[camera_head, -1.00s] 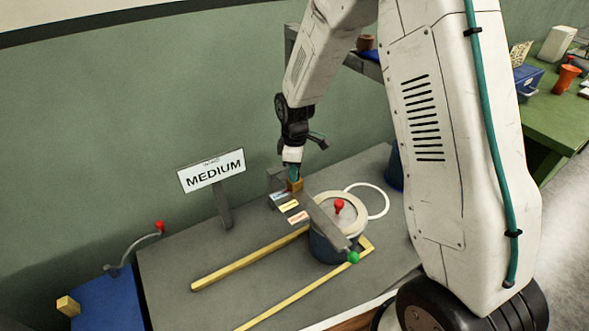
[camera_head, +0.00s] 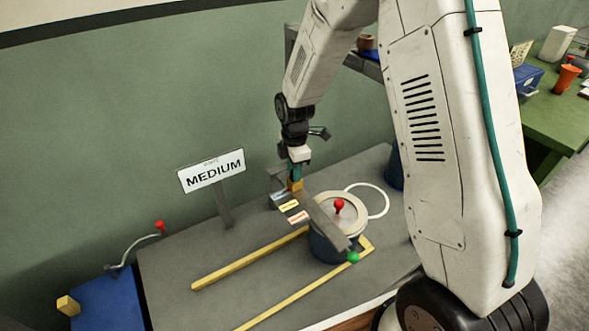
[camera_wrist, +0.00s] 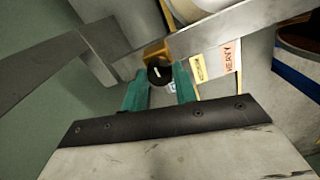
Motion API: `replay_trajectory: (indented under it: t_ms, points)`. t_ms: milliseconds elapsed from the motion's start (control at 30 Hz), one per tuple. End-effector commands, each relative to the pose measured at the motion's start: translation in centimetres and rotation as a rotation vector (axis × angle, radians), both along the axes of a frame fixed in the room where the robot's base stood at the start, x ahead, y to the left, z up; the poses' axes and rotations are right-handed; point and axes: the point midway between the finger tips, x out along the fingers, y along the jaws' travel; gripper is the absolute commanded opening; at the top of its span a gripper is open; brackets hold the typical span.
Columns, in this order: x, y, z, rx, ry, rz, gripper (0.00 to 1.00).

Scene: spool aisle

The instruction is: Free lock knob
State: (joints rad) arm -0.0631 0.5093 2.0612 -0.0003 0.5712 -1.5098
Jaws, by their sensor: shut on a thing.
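A small round black knob (camera_wrist: 159,75) with a white mark sits beside a yellow-orange block (camera_wrist: 156,52) on a grey metal bar. I take it for the lock knob. My gripper (camera_wrist: 165,80) has its two teal fingers on either side of the knob and is shut on it. In the head view, my gripper (camera_head: 296,176) points down at the orange block (camera_head: 295,186) at the back end of the bar (camera_head: 325,222). The knob itself is hidden there. The bar runs over a blue drum and ends in a green ball (camera_head: 354,257).
The drum (camera_head: 333,247) has a cream top and a red knob (camera_head: 339,206). Label strips (camera_head: 288,205) lie beside the bar. A "MEDIUM" sign (camera_head: 212,172) stands behind. Yellow rails (camera_head: 250,258) lie on the grey table. A blue box (camera_head: 112,302) with a red-tipped lever is at left.

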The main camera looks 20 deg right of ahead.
Motion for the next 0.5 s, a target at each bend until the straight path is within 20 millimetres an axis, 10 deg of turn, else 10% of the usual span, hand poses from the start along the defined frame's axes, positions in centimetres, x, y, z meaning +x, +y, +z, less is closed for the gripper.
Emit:
replay_trajectory:
  t_ms: [433, 500]
  points:
    - [0.05, 0.0, 0.05, 0.0, -0.001, 0.014, 0.06]
    - [0.05, 0.0, 0.05, 0.0, -0.001, 0.014, 0.45]
